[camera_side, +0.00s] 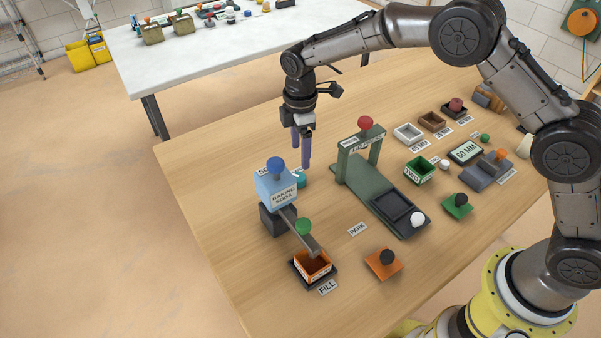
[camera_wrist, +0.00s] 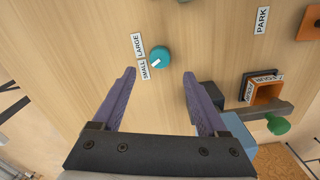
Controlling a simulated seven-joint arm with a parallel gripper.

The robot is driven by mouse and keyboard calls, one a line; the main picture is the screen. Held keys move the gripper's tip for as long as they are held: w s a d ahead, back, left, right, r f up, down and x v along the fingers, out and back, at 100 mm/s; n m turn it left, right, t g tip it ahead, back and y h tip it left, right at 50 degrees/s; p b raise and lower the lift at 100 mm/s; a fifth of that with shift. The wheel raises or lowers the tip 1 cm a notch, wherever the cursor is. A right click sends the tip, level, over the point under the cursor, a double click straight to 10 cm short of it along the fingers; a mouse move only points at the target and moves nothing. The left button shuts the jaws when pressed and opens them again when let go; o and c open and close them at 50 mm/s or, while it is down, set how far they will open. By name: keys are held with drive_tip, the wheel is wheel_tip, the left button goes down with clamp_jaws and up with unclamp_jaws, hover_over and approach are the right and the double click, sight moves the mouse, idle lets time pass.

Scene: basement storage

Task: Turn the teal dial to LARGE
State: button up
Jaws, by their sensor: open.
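The teal dial (camera_wrist: 161,56) lies on the wooden table, with a white pointer mark aimed at its lower left, toward the SMALL label (camera_wrist: 145,69). The LARGE label (camera_wrist: 138,45) is beside it, farther up. In the side view the teal dial (camera_side: 300,178) shows behind the blue BAKING SODA dispenser (camera_side: 278,190), partly hidden. My gripper (camera_side: 301,158) points down above the dial, open and empty. In the wrist view the dial appears between and slightly beyond the fingertips of my gripper (camera_wrist: 160,73). It looks apart from both fingers.
The dispenser's chute leads down to an orange box (camera_side: 313,266) by the FILL label. A green gate-shaped stand (camera_side: 345,160) with a red knob is to the right. Several small knobbed blocks and trays occupy the right side. The table's left part is clear.

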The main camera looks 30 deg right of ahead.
sight(301, 176)
wheel_tip(301, 176, down, 9)
drive_tip(key=shift+r, duration=0.1)
drive_tip(key=shift+c, duration=0.2)
clamp_jaws()
idle(0.4)
